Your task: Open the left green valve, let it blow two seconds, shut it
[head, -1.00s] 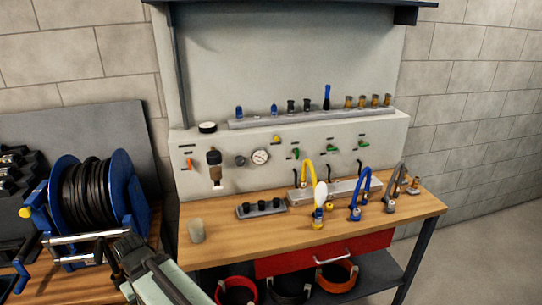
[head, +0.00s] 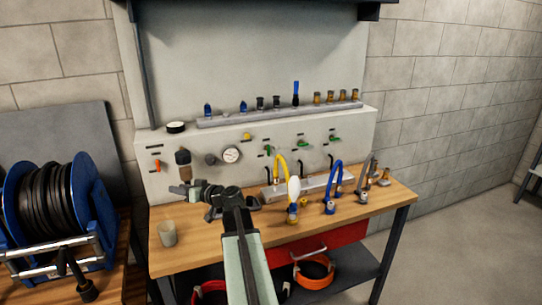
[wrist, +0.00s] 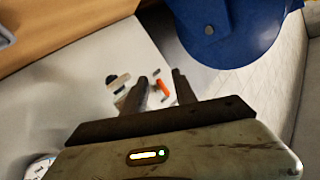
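The left green valve (head: 267,150) is a small green lever on the pale panel, left of two more green levers (head: 302,144) and (head: 335,138). Its exact angle is too small to tell. My gripper (head: 178,189) is in front of the panel's lower left, above the bench and well left of the left green valve, apart from it. In the wrist view its two fingers (wrist: 160,80) stand apart with nothing between them; the orange lever (wrist: 163,87) shows beyond them. The green valves do not show in the wrist view.
Yellow (head: 281,170) and blue (head: 336,175) hoses stand on the bench in front of the green valves. A gauge (head: 231,155) and a dark filter (head: 183,160) are on the panel. A beige cup (head: 167,233) stands front left. A blue reel (head: 80,180) is at left.

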